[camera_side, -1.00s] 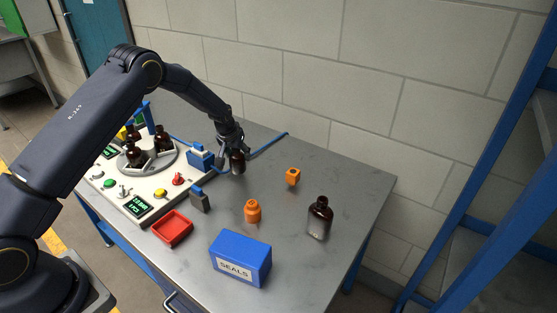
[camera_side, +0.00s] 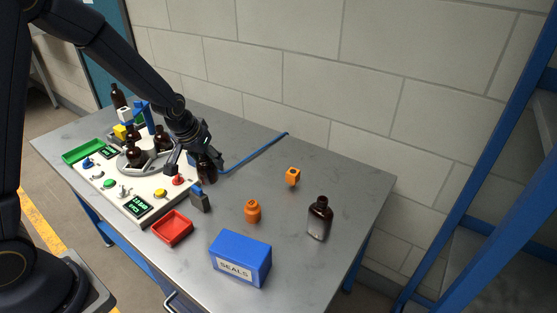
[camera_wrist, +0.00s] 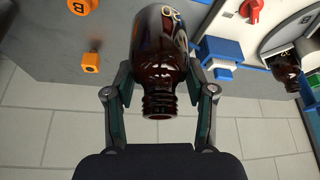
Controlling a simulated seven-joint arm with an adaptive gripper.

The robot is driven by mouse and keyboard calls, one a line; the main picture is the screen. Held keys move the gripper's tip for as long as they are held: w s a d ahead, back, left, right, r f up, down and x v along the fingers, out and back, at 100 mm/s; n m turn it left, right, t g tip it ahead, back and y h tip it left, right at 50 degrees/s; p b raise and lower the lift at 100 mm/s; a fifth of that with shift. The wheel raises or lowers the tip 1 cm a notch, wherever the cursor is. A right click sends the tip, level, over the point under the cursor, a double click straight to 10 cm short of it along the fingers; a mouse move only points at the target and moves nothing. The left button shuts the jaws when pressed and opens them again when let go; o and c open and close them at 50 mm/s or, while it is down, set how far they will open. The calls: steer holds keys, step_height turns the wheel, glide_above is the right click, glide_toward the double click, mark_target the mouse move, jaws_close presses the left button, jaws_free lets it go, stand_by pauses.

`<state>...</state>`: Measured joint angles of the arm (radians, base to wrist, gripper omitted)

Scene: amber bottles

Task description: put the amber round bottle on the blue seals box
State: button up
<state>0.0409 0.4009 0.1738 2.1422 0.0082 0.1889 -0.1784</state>
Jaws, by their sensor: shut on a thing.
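My gripper (camera_wrist: 161,88) is shut on an amber round bottle (camera_wrist: 161,50), with one finger on each side of it. The bottle's threaded neck points toward the wrist camera. In the side view my gripper (camera_side: 200,158) and the held bottle (camera_side: 207,169) are at the right edge of the white machine panel, and the fingers partly hide the bottle. I cannot tell whether its base touches anything. The blue seals box (camera_side: 240,258), marked SEALS, stands near the table's front edge, well apart from my gripper.
Another amber bottle (camera_side: 320,218) stands at the right. Orange pieces (camera_side: 252,211) and (camera_side: 293,177) lie mid-table. A red tray (camera_side: 172,229) and a grey block with a blue top (camera_side: 200,201) are left of the box. Bottles stand on the round turntable (camera_side: 125,161).

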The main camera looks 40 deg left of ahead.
steer(key=s+d+r+m+h, duration=0.1)
steer(key=s+d+r+m, duration=0.3)
steer(key=d, duration=0.6)
steer(key=s+d+m+h, duration=0.25)
steer(key=s+d, duration=0.35)
steer(key=d, duration=0.3)
glide_above(244, 245)
steer(key=shift+m+y, duration=0.25)
step_height(244, 245, down, 7)
steer(key=shift+s+f, duration=0.1)
steer(key=shift+f, duration=0.25)
steer(key=shift+f, duration=0.15)
steer(key=o, duration=1.2)
